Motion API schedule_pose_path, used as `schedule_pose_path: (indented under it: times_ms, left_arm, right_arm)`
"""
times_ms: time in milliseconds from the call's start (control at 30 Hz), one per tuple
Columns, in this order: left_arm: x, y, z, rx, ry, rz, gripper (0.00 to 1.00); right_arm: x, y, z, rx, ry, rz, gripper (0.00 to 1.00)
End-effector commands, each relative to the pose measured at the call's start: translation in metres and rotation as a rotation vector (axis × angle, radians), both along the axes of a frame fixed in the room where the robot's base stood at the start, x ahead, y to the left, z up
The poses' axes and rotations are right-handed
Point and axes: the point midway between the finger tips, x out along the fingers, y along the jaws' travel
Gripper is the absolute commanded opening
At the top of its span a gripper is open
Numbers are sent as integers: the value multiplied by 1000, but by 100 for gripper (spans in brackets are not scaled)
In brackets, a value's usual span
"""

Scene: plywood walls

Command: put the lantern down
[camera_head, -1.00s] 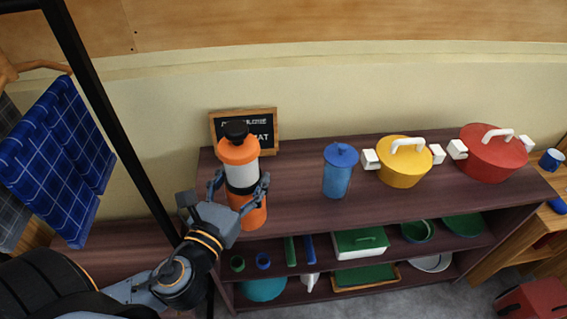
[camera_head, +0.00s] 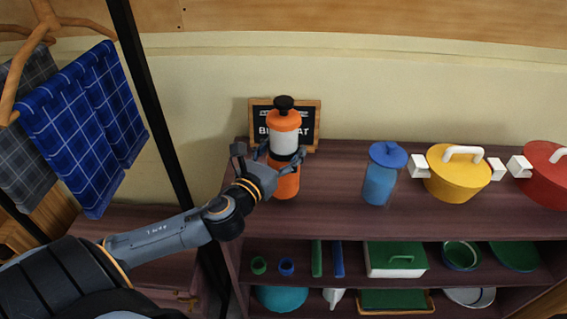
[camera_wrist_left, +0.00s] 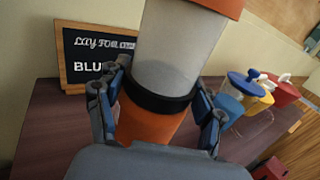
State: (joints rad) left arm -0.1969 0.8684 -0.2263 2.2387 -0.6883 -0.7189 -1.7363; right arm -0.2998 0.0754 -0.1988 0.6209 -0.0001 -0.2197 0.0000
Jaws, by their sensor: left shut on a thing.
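The lantern (camera_head: 284,142) has an orange top and base, a pale middle and a black knob. It is upright at the left end of the dark wooden shelf top (camera_head: 330,200), in front of a small chalkboard sign. My left gripper (camera_head: 283,158) is shut on the lantern, its fingers on both sides around a dark band. In the left wrist view the lantern (camera_wrist_left: 175,50) fills the middle, between the fingers. I cannot tell whether its base touches the shelf top. My right gripper is not in view.
The chalkboard sign (camera_head: 312,118) stands behind the lantern. A blue lidded canister (camera_head: 381,180), a yellow pot (camera_head: 455,178) and a red pot (camera_head: 548,180) stand to the right. A black post (camera_head: 160,130) and hanging towels (camera_head: 85,130) are on the left.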

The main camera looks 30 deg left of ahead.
Motion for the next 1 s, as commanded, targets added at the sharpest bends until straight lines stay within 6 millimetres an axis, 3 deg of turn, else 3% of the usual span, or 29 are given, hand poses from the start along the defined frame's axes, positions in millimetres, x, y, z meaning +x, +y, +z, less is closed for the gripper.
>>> schedule_pose_path:
  times_ms: [167,400,767,800,900,1000]
  left_arm:
    - [6,4,-7,0,-4,0,4]
    - [8,5,-39,-1,-1,0,4]
    - [8,4,-43,0,-2,-2,4]
    - [8,4,-43,0,1,-2,76]
    - [8,4,-43,0,1,-2,90]
    - [8,4,-43,0,1,-2,90]
  right_arm:
    - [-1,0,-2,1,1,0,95]
    - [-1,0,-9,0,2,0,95]
    - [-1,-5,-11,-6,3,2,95]
    - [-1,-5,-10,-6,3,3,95]
    - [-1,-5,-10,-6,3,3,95]
    - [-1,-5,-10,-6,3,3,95]
